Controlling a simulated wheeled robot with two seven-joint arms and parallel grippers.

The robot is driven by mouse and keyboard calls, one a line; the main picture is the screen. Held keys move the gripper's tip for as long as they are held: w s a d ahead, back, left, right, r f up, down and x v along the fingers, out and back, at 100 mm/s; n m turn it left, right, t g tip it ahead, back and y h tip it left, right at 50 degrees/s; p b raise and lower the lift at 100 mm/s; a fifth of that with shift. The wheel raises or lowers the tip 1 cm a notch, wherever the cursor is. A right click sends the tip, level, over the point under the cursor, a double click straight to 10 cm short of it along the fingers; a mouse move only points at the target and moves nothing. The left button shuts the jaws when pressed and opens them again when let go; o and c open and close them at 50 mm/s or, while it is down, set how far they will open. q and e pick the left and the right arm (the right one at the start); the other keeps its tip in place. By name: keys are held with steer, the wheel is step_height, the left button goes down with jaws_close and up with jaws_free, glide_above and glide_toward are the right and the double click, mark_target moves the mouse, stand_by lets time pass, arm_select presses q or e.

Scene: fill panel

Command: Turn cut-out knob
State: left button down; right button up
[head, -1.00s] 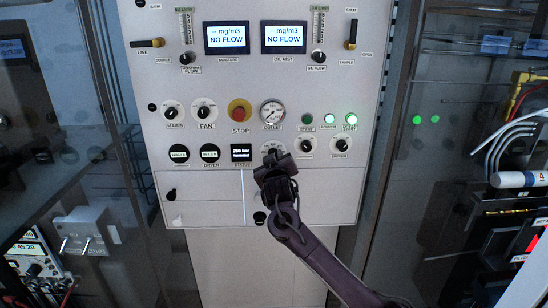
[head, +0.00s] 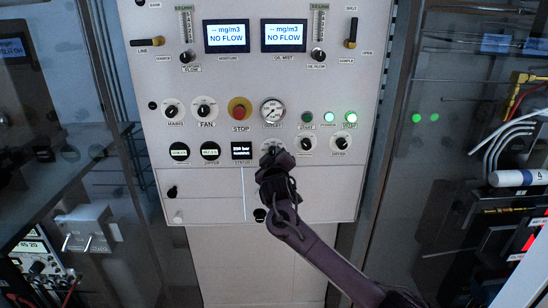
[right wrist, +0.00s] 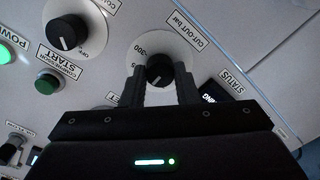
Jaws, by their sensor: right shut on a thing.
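The cut-out knob (right wrist: 158,70) is a black round knob on a white dial plate marked "CUT-OUT bar", with "300" printed on it, in the right wrist view. My right gripper (right wrist: 161,74) is shut on it, one dark finger on each side. A short white pointer line shows on the knob. In the head view my right gripper (head: 272,157) covers most of this knob, right of the status display (head: 242,151). The display's small text is hard to read. My left gripper is not in view.
Another black knob (head: 306,144) sits right of my gripper, with a green START button (head: 307,117) above it. The red STOP button (head: 240,110) and the outlet gauge (head: 272,111) are just above. Glass-fronted cabinets flank the panel.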

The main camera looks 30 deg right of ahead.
steer(key=o, duration=1)
steer(key=shift+c, duration=0.2)
steer(key=b+v, duration=0.3)
steer(key=v, duration=0.4)
steer(key=shift+s+a+b, duration=0.2)
steer(key=shift+s+b, duration=0.1)
